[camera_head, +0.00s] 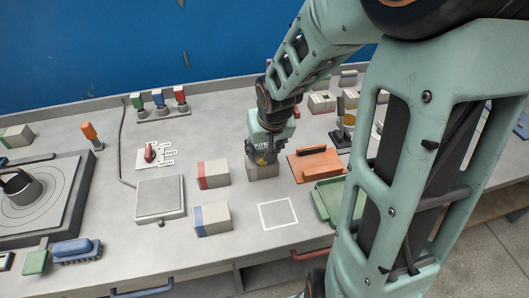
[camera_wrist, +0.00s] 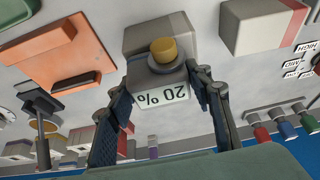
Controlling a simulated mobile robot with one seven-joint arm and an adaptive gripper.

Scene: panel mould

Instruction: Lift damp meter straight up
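The damp meter (camera_wrist: 163,65) is a small grey device with a round yellow knob and a label reading "20 %". In the wrist view it sits between the two fingers of my gripper (camera_wrist: 163,80), whose tips lie against its two sides. In the head view my gripper (camera_head: 264,150) points down over it and hides most of it. The meter is at a plain grey block (camera_head: 263,172), which also shows behind it in the wrist view (camera_wrist: 150,36). I see no clear gap between meter and block.
A red-ended block (camera_head: 214,174) and a blue-ended block (camera_head: 212,219) stand to the left. An orange float (camera_head: 315,165) and a green tray (camera_head: 328,196) are close on the right. A white outlined square (camera_head: 278,214) on the bench is empty.

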